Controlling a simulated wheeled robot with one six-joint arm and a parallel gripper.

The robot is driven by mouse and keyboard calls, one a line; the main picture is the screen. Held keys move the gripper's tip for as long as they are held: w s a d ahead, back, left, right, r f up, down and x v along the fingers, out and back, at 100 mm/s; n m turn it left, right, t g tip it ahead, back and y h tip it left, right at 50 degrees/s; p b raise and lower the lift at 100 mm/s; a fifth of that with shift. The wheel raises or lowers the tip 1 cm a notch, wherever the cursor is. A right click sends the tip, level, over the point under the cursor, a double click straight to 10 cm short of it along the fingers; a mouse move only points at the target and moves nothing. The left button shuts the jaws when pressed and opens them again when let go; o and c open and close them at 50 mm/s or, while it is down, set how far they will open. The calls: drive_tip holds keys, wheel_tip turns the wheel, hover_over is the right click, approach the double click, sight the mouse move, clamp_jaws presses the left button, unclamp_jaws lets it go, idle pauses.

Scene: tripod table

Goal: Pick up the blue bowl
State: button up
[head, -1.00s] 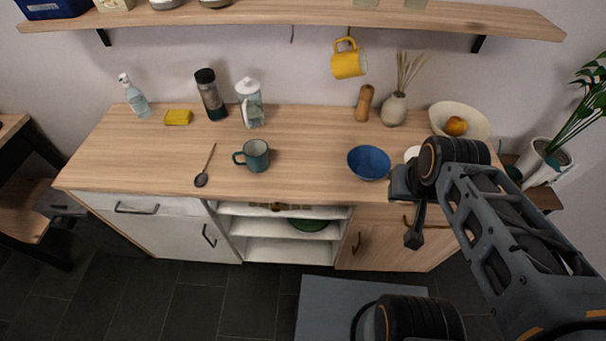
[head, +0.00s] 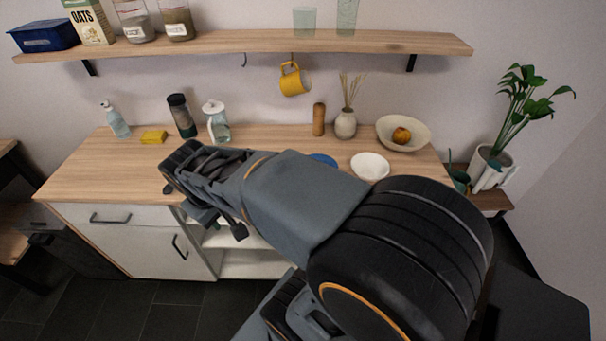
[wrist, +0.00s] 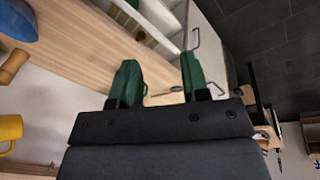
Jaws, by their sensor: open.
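The blue bowl (head: 323,159) stands on the wooden counter. In the head view only a strip of its rim shows above my arm, which hides the rest. In the wrist view a blue curved piece of it (wrist: 17,20) shows in the upper left corner, cut by the frame edge. My gripper (wrist: 159,80) has its two green fingers apart with nothing held between them. It is well to the side of the bowl, over the counter's front edge. In the head view I cannot make out its fingers.
A white bowl (head: 370,167) stands just right of the blue bowl. A pepper mill (head: 319,120), a vase (head: 345,124) and a cream bowl with fruit (head: 416,145) stand behind. A yellow mug (head: 293,80) hangs under the shelf (head: 240,42). The teal mug is hidden.

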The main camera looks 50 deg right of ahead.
drive_tip(key=w+d+f+n+g+h, duration=0.1)
drive_tip(key=w+d+f+g+h, duration=0.2)
drive_tip(key=d, duration=0.4)
drive_tip(key=w+d+f+n+g+h+p, duration=0.1)
drive_tip(key=d+f+g+h, duration=0.2)
drive_tip(key=d, duration=0.4)
drive_tip(key=w+d+f+n+g+h, duration=0.1)
drive_tip(key=d+f+g+h, duration=0.15)
drive_tip(key=d+g, duration=0.4)
drive_tip(key=shift+t, duration=0.75)
drive_tip(key=x, duration=0.3)
drive_tip(key=w+p+x, duration=0.1)
drive_tip(key=x, duration=0.1)
drive_tip(key=d+x, duration=0.1)
drive_tip(key=x, duration=0.2)
drive_tip(key=shift+d+f+p, duration=0.15)
drive_tip(key=shift+f+p, duration=0.2)
drive_tip(key=shift+f, duration=0.1)
drive_tip(key=shift+p+x, duration=1)
drive_tip(key=shift+x, duration=2.3)
drive_tip(key=shift+s, duration=0.15)
clamp_jaws()
